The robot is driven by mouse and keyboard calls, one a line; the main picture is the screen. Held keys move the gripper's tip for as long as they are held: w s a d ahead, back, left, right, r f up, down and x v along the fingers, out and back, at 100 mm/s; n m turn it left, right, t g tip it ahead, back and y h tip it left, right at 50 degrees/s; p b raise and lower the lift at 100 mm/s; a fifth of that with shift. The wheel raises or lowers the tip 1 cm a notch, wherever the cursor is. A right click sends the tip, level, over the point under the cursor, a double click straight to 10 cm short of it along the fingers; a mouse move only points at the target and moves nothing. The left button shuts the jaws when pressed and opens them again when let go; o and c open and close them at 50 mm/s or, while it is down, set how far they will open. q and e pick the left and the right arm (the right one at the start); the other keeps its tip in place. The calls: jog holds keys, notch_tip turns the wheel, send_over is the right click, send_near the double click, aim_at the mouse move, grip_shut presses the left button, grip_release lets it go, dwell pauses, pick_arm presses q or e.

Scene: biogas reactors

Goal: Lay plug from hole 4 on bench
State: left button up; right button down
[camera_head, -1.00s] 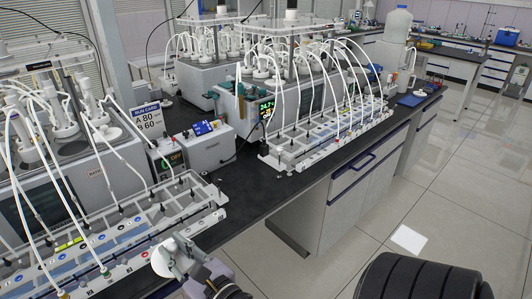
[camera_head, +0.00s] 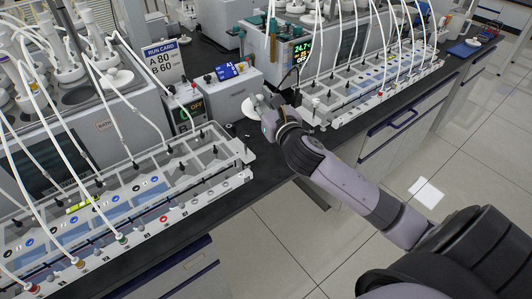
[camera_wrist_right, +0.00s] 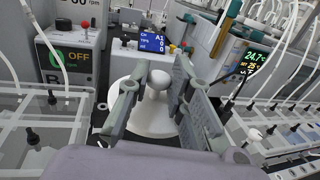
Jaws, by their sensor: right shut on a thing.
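The white plug (camera_head: 252,107), a round disc with a knob, is at my right gripper (camera_head: 268,117) over the gap between the two reactor units. In the right wrist view the gripper (camera_wrist_right: 160,84) is shut on the plug's knob (camera_wrist_right: 156,80), with a finger on each side and the disc below. I cannot tell whether the disc touches the bench. The dark bench top (camera_head: 262,165) shows bare around and in front of the plug. Hole 4 cannot be made out. My left gripper is not in view.
A left tube rack (camera_head: 150,205) and a right tube rack (camera_head: 370,92) flank the gap. A grey box with a blue display (camera_head: 226,88) stands behind it, beside a controller reading OFF (camera_head: 190,108). White tubes hang over both racks.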

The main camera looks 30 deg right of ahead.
jog(key=d, duration=0.1)
jog(key=w+d, duration=0.1)
jog(key=shift+w+d+r+m+h, duration=0.3)
jog(key=shift+d+r, duration=0.05)
jog(key=shift+r, duration=0.05)
notch_tip(320, 180, down, 15)
jog(key=b, duration=0.2)
jog(key=shift+b, duration=0.35)
jog(key=shift+f, duration=0.65)
jog(key=shift+f+b, duration=0.45)
jog(key=shift+f, duration=1.15)
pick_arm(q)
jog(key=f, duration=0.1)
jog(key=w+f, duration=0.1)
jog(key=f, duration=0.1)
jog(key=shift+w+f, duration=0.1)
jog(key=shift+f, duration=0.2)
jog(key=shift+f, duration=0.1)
pick_arm(e)
jog(key=c, duration=1.5)
grip_release()
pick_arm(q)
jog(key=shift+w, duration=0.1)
pick_arm(e)
jog(key=shift+o, duration=0.3)
